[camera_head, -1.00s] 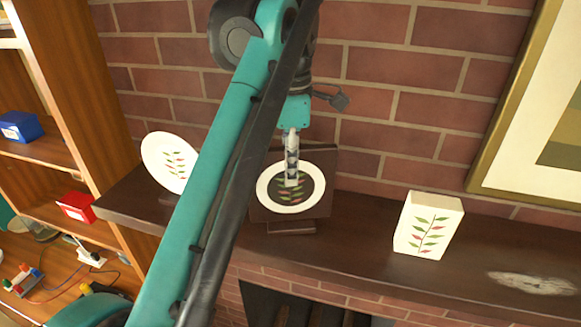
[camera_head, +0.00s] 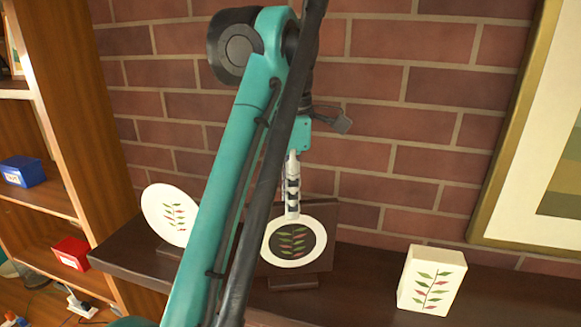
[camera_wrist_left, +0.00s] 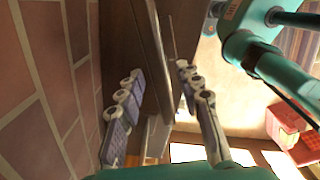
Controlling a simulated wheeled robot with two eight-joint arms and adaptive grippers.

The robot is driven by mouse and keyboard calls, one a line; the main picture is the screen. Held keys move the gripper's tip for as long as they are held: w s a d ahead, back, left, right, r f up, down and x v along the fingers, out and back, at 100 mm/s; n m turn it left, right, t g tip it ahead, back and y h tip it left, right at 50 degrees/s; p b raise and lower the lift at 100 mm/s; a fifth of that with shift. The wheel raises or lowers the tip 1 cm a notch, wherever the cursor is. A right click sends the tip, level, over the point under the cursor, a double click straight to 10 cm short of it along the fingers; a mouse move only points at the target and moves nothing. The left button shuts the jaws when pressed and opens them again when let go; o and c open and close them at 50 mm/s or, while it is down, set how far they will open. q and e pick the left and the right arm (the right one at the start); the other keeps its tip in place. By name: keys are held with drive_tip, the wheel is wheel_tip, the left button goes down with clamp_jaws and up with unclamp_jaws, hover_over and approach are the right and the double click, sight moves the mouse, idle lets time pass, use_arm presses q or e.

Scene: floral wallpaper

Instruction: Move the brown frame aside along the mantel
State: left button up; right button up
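The brown frame (camera_head: 326,222) is a dark square panel with a white oval ring around a leaf pattern. It stands upright on a small stand on the dark mantel (camera_head: 373,268). My left gripper (camera_head: 292,213) points down at the frame, overlapping its upper part and the top of the white ring. In the left wrist view my left gripper (camera_wrist_left: 156,75) has its fingers spread, with the brown frame (camera_wrist_left: 150,38) edge-on between them. I cannot tell whether either finger touches it. My right gripper is not in view.
A white oval plate (camera_head: 165,212) stands left of the frame, partly behind my arm. A white block with leaves (camera_head: 431,280) stands to the right, with clear mantel between. The brick wall (camera_head: 400,165) is close behind. A wooden shelf (camera_head: 90,130) is at the left.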

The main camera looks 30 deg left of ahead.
use_arm(q)
wheel_tip(320, 180, up, 6)
drive_tip(key=p, duration=0.2)
drive_tip(key=shift+r+p, duration=0.25)
drive_tip(key=shift+p, duration=0.05)
